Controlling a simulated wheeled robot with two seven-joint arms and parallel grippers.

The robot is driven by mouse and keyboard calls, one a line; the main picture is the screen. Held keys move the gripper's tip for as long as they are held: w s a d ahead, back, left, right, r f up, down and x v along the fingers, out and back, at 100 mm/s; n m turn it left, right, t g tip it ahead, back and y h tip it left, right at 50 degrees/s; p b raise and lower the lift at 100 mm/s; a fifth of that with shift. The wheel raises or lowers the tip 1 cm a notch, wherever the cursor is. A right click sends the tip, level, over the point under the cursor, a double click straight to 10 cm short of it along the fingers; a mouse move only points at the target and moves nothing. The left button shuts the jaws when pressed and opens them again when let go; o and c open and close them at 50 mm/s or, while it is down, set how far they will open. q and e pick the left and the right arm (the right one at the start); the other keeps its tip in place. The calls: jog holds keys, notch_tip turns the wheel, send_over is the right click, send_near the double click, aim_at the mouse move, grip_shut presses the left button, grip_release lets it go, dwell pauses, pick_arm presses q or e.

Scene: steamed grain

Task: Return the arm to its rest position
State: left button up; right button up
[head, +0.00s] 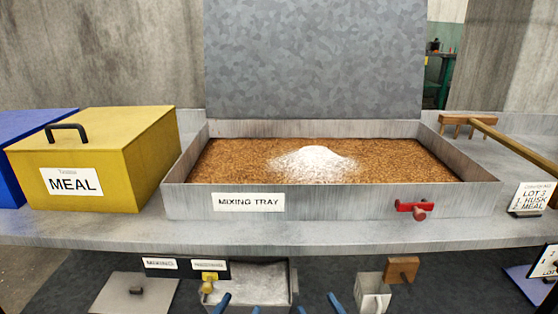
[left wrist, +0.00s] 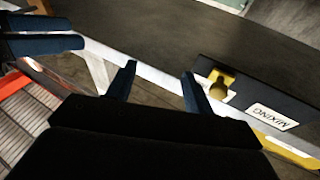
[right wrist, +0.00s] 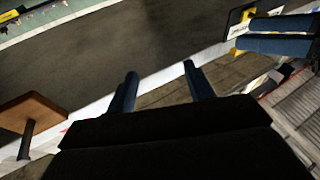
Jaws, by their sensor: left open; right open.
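My left gripper (head: 239,305) is at the bottom edge of the head view, low in front of the bench. Its two blue fingers stand apart in the left wrist view (left wrist: 159,72), with nothing between them. My right gripper (head: 318,306) is beside it on the right, at about the same height. Its fingers are also apart and empty in the right wrist view (right wrist: 160,70). The two grippers are close together but not touching. Most of both arms is out of the head view.
The mixing tray (head: 330,203) on the bench holds brown grain with a white powder heap (head: 312,162). The yellow meal box (head: 115,150) is at left, a wooden-handled tool (head: 510,143) at right. Below, near my grippers, are an open bin (head: 292,283) and a wooden block (head: 402,269).

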pick_arm(q)
jog(key=s+a+r+n+g+y+p, duration=0.1)
jog(key=s+g+p, duration=0.7)
jog(key=p, duration=0.8)
jog(key=s+a+r+n+g+y+p, duration=0.2)
jog(key=s+g+p, duration=0.6)
jog(key=p, duration=0.8)
notch_tip(320, 180, up, 3)
jog(key=s+a+y, duration=0.1)
jog(key=a+y, duration=0.1)
jog(key=y, duration=0.1)
jog(key=shift+a+f+g+y, duration=0.15)
jog(key=shift+a+g+y, duration=0.15)
jog(key=shift+g, duration=0.1)
pick_arm(e)
jog(key=s+d+r+m+g+h, duration=0.1)
jog(key=s+d+r+g+h, duration=0.1)
jog(key=s+g, duration=0.6)
jog(key=s+d+r+m+g+h, duration=0.2)
jog(key=s+d+r+g+h, duration=0.1)
jog(key=s+g, duration=0.5)
jog(key=shift+s+d+r+g+h, duration=0.25)
jog(key=shift+s+r+g+h, duration=0.15)
jog(key=shift+s+h, duration=0.3)
pick_arm(q)
jog(key=shift+s, duration=0.1)
pick_arm(e)
jog(key=shift+w, duration=0.1)
